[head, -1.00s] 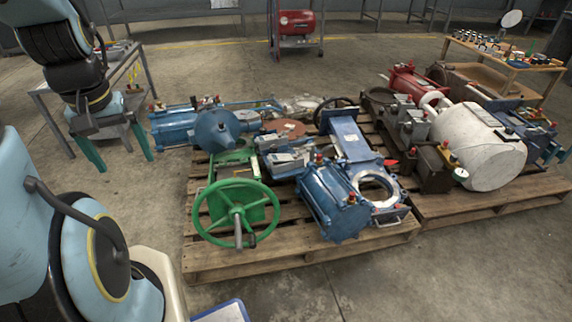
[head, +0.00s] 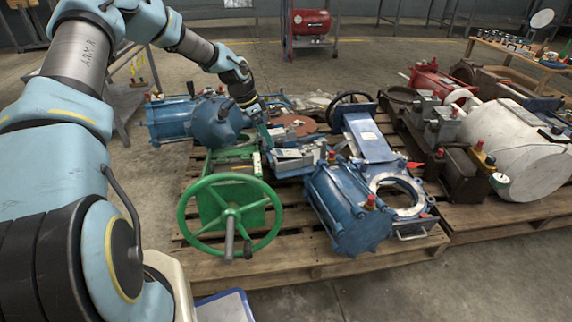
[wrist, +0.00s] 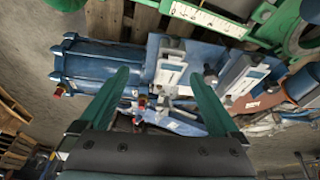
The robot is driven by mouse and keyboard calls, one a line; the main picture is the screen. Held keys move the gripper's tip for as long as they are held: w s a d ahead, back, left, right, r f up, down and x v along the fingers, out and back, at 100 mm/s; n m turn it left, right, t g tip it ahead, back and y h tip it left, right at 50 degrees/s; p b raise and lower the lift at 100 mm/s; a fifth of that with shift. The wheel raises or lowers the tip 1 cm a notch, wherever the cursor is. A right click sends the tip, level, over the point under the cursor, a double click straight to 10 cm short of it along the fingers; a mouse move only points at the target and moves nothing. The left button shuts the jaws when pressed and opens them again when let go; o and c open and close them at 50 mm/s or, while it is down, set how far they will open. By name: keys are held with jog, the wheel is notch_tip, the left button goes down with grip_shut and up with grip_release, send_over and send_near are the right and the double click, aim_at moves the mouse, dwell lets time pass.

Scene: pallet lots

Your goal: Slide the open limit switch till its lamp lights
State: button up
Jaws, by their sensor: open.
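In the wrist view, small grey switch-like units sit on a blue plate: one grey box (wrist: 171,68) is just beyond and between my fingertips, and another (wrist: 243,76) is to its right. I cannot tell which is the open limit switch, and no lit lamp can be made out. In the head view, grey units (head: 298,157) show behind the green handwheel (head: 230,215). My gripper (wrist: 161,75) is open and empty, its two green fingers spread. In the head view my gripper (head: 266,133) hangs over the back of the near pallet, its fingers partly hidden.
A blue conical-ended actuator (head: 217,122) stands close left of my gripper. A blue cylinder (head: 347,208) and a tilted blue plate (head: 368,138) are to the right. A white tank (head: 520,140) lies on the right pallet. Floor in front of the pallets is clear.

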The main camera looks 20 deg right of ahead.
aim_at(284, 159)
jog(key=shift+m+h, duration=0.3)
jog(key=shift+m, duration=0.2)
jog(key=w+d+f, duration=0.2)
jog(key=d+f, duration=0.1)
jog(key=shift+w+f+b, duration=0.1)
jog(key=shift+f+b, duration=0.05)
jog(key=shift+b, duration=0.25)
jog(key=b+x, duration=0.2)
jog(key=x, duration=0.8)
jog(key=shift+d+f+b, duration=0.2)
jog(key=shift+b, duration=0.1)
grip_shut()
